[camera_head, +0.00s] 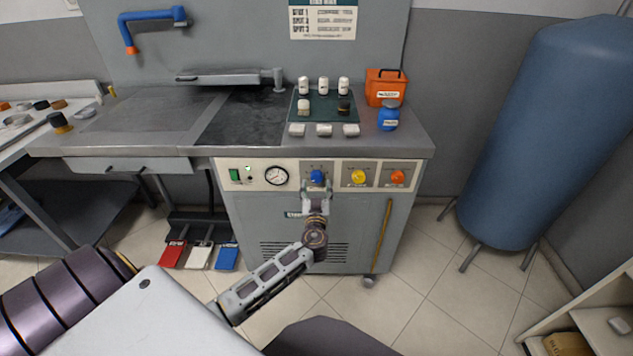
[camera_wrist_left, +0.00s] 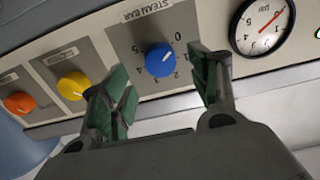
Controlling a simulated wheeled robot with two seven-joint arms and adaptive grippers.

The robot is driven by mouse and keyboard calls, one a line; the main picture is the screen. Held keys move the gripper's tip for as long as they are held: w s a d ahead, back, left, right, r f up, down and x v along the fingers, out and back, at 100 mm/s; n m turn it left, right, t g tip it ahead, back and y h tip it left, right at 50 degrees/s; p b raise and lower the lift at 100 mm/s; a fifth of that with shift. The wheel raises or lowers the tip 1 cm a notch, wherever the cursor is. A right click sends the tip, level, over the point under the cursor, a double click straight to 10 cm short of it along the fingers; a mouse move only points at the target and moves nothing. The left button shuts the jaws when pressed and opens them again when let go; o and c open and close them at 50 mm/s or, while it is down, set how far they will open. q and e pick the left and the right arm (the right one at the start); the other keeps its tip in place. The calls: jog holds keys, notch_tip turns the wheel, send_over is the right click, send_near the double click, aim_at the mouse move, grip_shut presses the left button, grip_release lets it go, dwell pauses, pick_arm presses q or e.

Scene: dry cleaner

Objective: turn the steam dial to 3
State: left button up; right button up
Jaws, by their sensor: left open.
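The steam dial is a blue knob (camera_head: 317,177) on the cream front panel of the grey machine, beside the round gauge. In the left wrist view the blue steam dial (camera_wrist_left: 160,60) sits under a "STEAM BAR" label, with a printed number scale around it. I cannot tell clearly which number it points to. My left gripper (camera_head: 316,190) is open just in front of the dial. In the left wrist view its green-padded fingers (camera_wrist_left: 165,85) stand apart on either side of the dial, and the jaws hold nothing. My right gripper is not in view.
A yellow knob (camera_head: 359,176) and an orange knob (camera_head: 397,177) sit right of the dial. The pressure gauge (camera_head: 276,176) and a green switch (camera_head: 234,175) are left of it. Red, white and blue pedals (camera_head: 198,257) lie below. A blue tank (camera_head: 555,130) stands right.

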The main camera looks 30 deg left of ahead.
aim_at(317, 179)
pick_arm(q)
jog(key=shift+x, duration=2.05)
jog(key=shift+w+a, duration=0.1)
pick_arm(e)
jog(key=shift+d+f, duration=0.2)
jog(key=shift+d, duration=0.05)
pick_arm(q)
jog(key=c, duration=1)
jog(key=shift+c, duration=0.2)
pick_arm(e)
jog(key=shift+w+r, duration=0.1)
